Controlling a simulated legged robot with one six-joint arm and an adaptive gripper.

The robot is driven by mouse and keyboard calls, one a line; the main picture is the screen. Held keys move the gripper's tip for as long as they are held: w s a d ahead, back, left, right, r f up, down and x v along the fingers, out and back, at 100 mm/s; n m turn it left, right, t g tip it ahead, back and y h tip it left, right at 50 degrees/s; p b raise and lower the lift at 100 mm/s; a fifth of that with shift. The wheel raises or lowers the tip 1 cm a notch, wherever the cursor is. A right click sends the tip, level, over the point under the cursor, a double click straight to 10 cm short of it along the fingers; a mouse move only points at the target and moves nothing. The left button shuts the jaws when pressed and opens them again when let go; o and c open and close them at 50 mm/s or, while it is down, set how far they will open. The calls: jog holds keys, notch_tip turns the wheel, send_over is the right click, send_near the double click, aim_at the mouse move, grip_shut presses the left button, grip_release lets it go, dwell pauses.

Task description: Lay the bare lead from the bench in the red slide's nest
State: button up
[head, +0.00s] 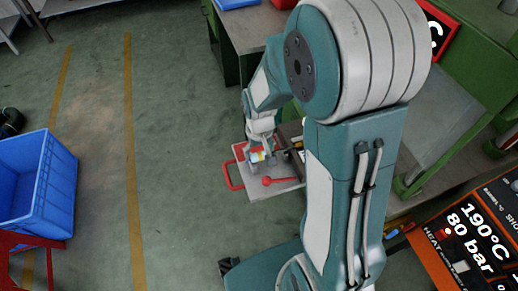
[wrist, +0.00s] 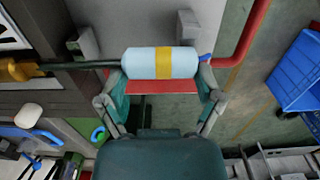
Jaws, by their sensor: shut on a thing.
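The lead has a pale blue-white body with a yellow band (wrist: 150,63) and lies sideways across the wrist view. A dark cable runs left from it, and a small blue tip shows at its right end. My gripper (wrist: 160,72) is shut on the lead, with a finger near each end of the pale body. In the head view my gripper (head: 257,152) is low over the grey plate of the slide (head: 254,190). The slide has a red handle (head: 232,176). A red strip shows just below the lead in the wrist view. I cannot tell whether the lead touches the nest.
A red ball-ended lever (head: 267,181) lies on the slide plate. A yellow part (wrist: 22,70) shows at the cable's left. Grey blocks (wrist: 187,24) stand beyond the lead. A blue crate (head: 35,185) is at left; floor between is clear. A heat panel (head: 470,240) is at right.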

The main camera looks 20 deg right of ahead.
jog(key=o, duration=0.9)
notch_tip(320, 180, up, 12)
dwell(0.7)
jog(key=s+r+t, duration=0.2)
jog(key=s+r, duration=0.1)
jog(key=s, duration=0.1)
jog(key=s+r+t, duration=0.1)
jog(key=s+r, duration=0.3)
jog(key=s, duration=0.1)
jog(key=s+r+t, duration=0.2)
jog(key=s+r, duration=0.1)
jog(key=s, duration=0.2)
jog(key=shift+r+t, duration=0.2)
jog(key=shift+t, duration=0.1)
